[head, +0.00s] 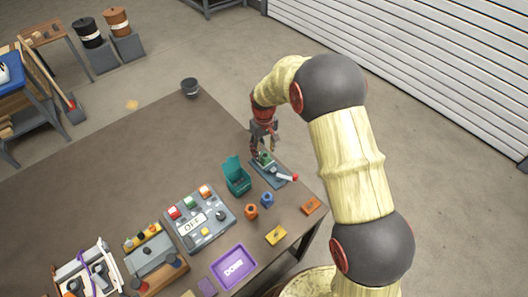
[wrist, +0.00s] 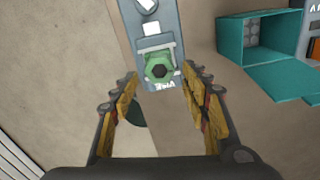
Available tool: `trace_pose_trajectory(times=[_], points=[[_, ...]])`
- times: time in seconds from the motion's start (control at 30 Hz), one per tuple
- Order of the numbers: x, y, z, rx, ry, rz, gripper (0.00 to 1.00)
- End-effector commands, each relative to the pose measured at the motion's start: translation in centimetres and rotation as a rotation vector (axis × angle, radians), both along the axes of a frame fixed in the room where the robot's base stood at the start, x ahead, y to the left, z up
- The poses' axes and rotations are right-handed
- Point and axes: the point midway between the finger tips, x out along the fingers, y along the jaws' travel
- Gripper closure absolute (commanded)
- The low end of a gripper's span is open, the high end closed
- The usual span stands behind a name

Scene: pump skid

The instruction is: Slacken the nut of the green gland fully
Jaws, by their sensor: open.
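The green gland (wrist: 159,67) shows in the wrist view as a green fitting with a dark hexagonal centre, on a grey-blue plate (wrist: 155,28) with white lettering. In the head view the green gland (head: 265,158) sits on the plate near the table's right edge. My gripper (wrist: 160,100) is open, its yellow-padded fingers spread on either side below the gland in the wrist view, with nothing between them. In the head view my gripper (head: 263,148) is above the gland and partly covers it. I cannot tell whether the fingers touch it.
A teal open-lidded box (head: 238,182) stands just left of the plate. A grey panel marked OFF (head: 213,236), a purple DONE tray (head: 233,267) and small coloured blocks are nearer.

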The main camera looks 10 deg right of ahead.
Motion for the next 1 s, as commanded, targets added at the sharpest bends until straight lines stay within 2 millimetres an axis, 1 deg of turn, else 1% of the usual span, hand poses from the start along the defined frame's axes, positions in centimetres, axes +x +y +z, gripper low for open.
trace_pose_trajectory(times=[0.03, 0.13, 0.4, 1.0], points=[[0.01, -0.01, -0.45, 0.0, 0.0, 0.0, 0.54], [0.06, 0.01, -0.84, 0.001, -0.002, 0.0, 0.54], [0.05, 0.0, -0.92, 0.001, -0.002, 0.0, 0.54], [0.04, 0.0, -0.91, 0.001, -0.002, 0.0, 0.88]])
